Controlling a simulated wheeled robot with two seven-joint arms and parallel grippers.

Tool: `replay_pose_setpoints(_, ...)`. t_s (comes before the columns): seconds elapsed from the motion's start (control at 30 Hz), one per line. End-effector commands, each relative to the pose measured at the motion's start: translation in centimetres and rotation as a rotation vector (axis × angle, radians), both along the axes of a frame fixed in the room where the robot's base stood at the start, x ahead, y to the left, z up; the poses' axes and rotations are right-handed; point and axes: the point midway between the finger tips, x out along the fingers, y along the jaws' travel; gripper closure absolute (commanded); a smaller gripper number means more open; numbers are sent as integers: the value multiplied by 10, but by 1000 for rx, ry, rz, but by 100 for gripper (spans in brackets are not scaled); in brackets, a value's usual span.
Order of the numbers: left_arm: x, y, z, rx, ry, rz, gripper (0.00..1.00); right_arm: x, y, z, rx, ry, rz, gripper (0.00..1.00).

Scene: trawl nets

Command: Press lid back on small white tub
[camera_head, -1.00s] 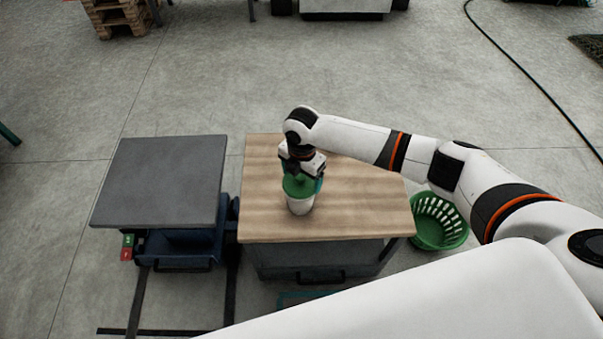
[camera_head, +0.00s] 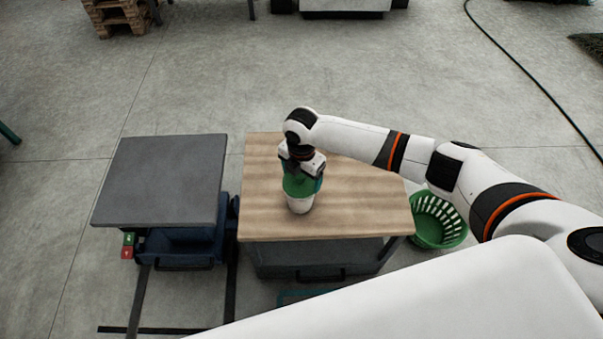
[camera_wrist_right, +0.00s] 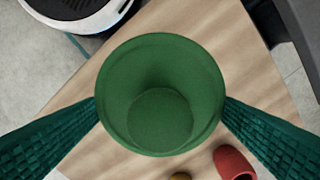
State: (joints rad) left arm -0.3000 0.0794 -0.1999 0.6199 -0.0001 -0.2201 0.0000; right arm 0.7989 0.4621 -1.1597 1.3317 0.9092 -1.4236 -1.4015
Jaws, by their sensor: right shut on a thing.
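The small white tub (camera_head: 300,206) stands upright on the wooden table top, near its left front part. The green lid (camera_head: 298,187) is at the tub's top, under my right gripper (camera_head: 301,183). In the right wrist view the round green lid (camera_wrist_right: 160,115) fills the middle, with a recessed circle in it. The green textured fingers of my right gripper (camera_wrist_right: 160,106) close on its left and right edges. The tub is hidden below the lid in that view. I cannot tell whether the lid is seated or merely over the rim. My left gripper is not in view.
The wooden table top (camera_head: 365,205) is mostly clear right of the tub. A grey-topped cart (camera_head: 160,180) stands to the left, a green basket (camera_head: 437,220) on the floor to the right. The right wrist view shows a red object (camera_wrist_right: 233,163) and a small olive one (camera_wrist_right: 181,177).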

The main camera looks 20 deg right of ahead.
Motion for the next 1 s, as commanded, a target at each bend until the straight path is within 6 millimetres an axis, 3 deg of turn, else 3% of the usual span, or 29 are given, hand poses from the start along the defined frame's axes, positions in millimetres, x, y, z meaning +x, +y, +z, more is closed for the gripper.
replay_pose_setpoints(0.93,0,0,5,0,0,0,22,0,0,-1,0,0,0,39)
replay_pose_setpoints(0.97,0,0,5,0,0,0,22,0,0,-1,0,0,0,12)
replay_pose_setpoints(1.0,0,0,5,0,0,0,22,0,0,-1,0,0,0,6)
